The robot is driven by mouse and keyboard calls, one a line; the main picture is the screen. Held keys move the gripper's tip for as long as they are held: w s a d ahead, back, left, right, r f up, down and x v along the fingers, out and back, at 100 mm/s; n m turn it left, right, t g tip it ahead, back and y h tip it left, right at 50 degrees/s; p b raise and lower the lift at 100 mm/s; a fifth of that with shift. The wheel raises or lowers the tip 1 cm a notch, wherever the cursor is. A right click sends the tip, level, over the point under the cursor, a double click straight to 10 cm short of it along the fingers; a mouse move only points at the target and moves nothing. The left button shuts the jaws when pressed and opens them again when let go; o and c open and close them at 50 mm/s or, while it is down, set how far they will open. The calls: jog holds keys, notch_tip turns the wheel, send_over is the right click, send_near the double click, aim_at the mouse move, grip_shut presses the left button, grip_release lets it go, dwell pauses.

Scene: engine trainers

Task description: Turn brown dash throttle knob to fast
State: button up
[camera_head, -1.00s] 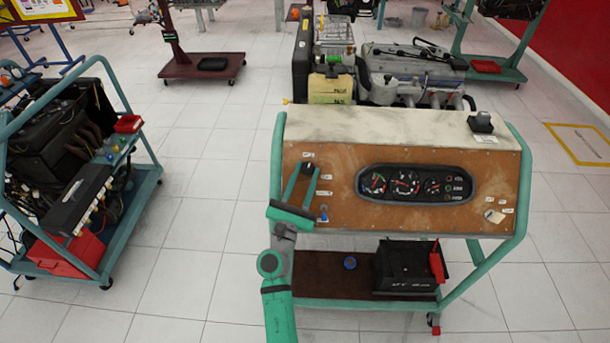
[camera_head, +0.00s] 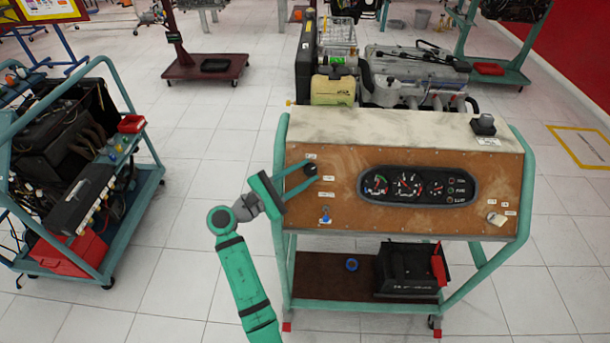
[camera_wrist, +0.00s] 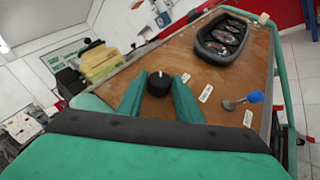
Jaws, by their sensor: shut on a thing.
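The throttle knob (camera_head: 310,169) is a small round black knob at the upper left of the brown dash panel (camera_head: 340,215). In the wrist view the knob (camera_wrist: 158,83) shows a pale pointer mark near its top. My gripper (camera_head: 308,172) reaches it from the left, with one green finger on each side, shut on the knob. The fingers also show in the wrist view (camera_wrist: 158,90). Small white labels (camera_wrist: 205,93) sit beside the knob, but their text is too small to read.
A gauge cluster (camera_head: 418,185) sits right of the knob. A blue-tipped toggle (camera_head: 326,214) is below it, and a key switch (camera_head: 495,218) is at the far right. The teal frame (camera_head: 279,165) stands close to my wrist. Another engine trainer (camera_head: 85,170) stands left, with clear floor between.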

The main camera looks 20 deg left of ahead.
jog(key=m+g, duration=0.1)
jog(key=m+g+h, duration=0.1)
jog(key=m+g, duration=0.1)
jog(key=shift+w+a+r, duration=0.1)
jog(key=shift+a+r, duration=0.2)
jog(key=shift+a, duration=0.05)
jog(key=m+g, duration=0.2)
jog(key=g, duration=0.1)
jog(key=m+g, duration=0.2)
jog(key=shift+w+a+r, duration=0.1)
jog(key=shift+w+r, duration=0.2)
jog(key=m+g, duration=0.2)
jog(key=m+g+y, duration=0.1)
jog(key=g, duration=0.1)
jog(key=shift+w+r, duration=0.15)
jog(key=shift+w, duration=0.1)
jog(key=shift+m+g+y, duration=0.3)
jog(key=shift+m+g, duration=0.1)
jog(key=shift+w, duration=0.1)
jog(key=shift+d, duration=0.35)
jog(key=o, duration=1)
jog(key=shift+a, duration=0.1)
